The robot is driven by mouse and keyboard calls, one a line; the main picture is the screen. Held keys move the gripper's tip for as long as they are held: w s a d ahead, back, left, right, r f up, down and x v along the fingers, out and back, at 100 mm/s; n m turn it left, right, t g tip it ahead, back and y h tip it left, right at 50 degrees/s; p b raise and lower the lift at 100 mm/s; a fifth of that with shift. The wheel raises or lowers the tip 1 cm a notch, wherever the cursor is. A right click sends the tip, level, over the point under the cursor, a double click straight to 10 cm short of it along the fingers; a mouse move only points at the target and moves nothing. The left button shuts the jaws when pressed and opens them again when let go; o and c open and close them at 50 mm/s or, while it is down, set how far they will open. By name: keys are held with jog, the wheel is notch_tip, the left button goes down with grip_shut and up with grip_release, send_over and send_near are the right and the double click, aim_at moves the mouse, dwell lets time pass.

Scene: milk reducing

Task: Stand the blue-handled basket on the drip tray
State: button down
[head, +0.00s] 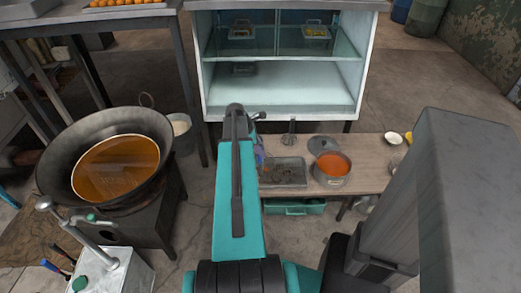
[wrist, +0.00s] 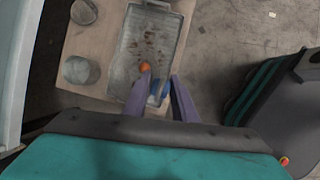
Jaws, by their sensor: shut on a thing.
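The basket's body cannot be made out clearly. A small orange round piece (wrist: 144,67) shows at the left fingertip. The drip tray (wrist: 131,42), grey metal with brown stains, lies beyond the fingertips. In the head view the tray (head: 283,160) is on the low wooden bench, just right of my arm.
On the bench (head: 375,151), a pot of red-orange liquid (head: 332,179) and a dark lid (head: 322,145) stand right of the tray. A large wok (head: 58,145) of oil is at left. A glass-fronted cabinet (head: 283,95) stands behind the bench.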

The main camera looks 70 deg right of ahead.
jog(key=shift+f, duration=0.25)
jog(key=c, duration=1.4)
grip_release()
jog(key=shift+r, duration=0.1)
jog(key=shift+v, duration=6.8)
jog(key=shift+w+a, duration=0.1)
